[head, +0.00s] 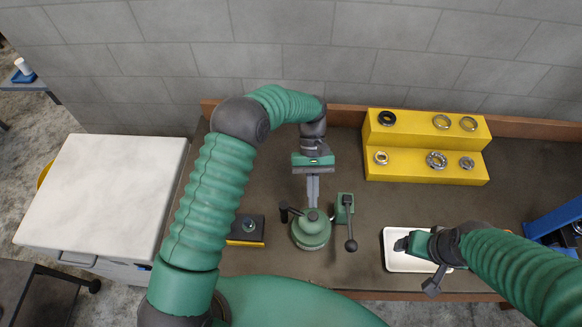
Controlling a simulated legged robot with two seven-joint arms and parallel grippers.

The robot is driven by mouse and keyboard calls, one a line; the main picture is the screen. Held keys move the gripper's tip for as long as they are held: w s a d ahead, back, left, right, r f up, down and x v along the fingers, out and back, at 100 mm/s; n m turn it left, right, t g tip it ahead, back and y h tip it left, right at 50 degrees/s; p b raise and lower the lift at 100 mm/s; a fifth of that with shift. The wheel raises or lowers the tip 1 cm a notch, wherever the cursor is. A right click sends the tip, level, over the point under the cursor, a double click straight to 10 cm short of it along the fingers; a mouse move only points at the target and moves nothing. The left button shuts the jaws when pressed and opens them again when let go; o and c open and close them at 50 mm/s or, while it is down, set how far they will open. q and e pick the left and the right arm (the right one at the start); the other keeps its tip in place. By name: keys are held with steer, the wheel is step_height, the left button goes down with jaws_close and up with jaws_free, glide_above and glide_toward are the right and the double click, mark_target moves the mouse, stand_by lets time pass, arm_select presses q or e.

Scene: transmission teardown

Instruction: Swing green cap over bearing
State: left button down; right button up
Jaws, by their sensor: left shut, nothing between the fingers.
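A round green cap (311,231) with a dark knob sits on the bench in the middle of the head view. A dark handle sticks out at its left. No bearing shows under or beside it; whether one is hidden there I cannot tell. My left gripper (313,202) points down at the cap's far side, its grey fingers shut and empty. The fingertips end close to the knob; I cannot tell if they touch. My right gripper (402,244) is over a white tray (393,265), and its fingers are too unclear to read.
A green block with a black-knobbed lever (350,226) stands just right of the cap. A dark and yellow block (247,230) is to the left. A yellow stepped stand (410,168) holds several bearings and rings. A blue frame (556,219) is at far right.

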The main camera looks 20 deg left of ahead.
arm_select(q)
steer(key=b+v, duration=0.2)
steer(key=v, duration=0.9)
steer(key=shift+w+a+f, duration=0.1)
steer(key=shift+a, duration=0.05)
